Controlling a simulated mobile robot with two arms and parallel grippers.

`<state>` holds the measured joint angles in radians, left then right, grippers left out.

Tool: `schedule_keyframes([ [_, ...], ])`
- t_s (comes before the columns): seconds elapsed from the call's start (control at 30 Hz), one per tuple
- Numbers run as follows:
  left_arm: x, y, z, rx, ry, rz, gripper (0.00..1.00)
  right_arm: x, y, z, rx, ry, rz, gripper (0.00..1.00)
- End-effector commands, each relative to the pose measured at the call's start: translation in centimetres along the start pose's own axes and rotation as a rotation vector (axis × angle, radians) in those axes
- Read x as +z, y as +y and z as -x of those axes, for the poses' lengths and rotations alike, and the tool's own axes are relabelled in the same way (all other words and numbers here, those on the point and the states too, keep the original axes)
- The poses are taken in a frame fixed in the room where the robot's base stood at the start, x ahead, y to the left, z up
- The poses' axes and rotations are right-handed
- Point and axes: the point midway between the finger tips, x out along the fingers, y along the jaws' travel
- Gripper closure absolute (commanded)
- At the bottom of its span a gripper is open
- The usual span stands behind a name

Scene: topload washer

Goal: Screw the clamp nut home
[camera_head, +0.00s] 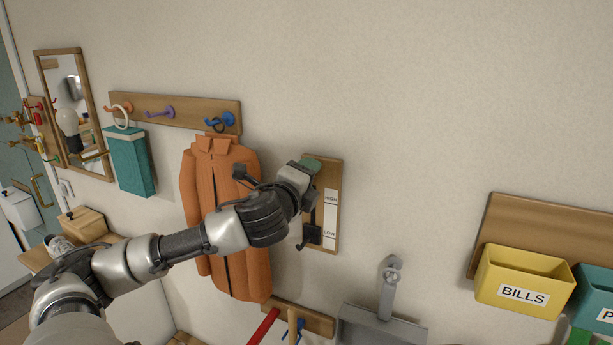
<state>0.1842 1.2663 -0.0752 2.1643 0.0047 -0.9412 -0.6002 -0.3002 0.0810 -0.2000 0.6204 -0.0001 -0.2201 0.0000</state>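I cannot make out a clamp nut in the head view. My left arm comes in from the lower left and reaches across the orange jacket. My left gripper (275,208) is in front of the wall, between the jacket and the HIGH/LOW board. Its dark finger parts appear spread apart, one at the upper left and one at the lower right. I see nothing held between them. The wrist hides part of the board and of the jacket. My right gripper is not in view.
The HIGH/LOW board (331,182) is on the wall beside the orange jacket (232,268). A hook rail (188,110) holds a teal bag (132,165). A grey dustpan (380,328) hangs lower right. A yellow BILLS bin (522,282) is farther right. The upper wall is clear.

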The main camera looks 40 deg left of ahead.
Motion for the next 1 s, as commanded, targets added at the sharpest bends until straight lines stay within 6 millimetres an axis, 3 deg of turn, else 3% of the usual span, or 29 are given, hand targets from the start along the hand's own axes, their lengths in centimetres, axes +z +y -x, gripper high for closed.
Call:
schedule_keyframes([
  [0.57,-0.17,0.3,0.02,0.006,0.004,-0.031,0.73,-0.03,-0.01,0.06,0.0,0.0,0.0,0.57],
  [0.6,-0.17,0.3,0.02,0.006,0.004,-0.031,0.45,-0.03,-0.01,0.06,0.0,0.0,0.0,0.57],
  [0.73,-0.13,0.23,0.01,0.005,0.003,-0.031,0.25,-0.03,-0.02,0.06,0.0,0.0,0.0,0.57],
  [1.0,-0.06,0.13,0.02,0.002,0.001,-0.031,0.23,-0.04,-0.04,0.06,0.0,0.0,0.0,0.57],
])
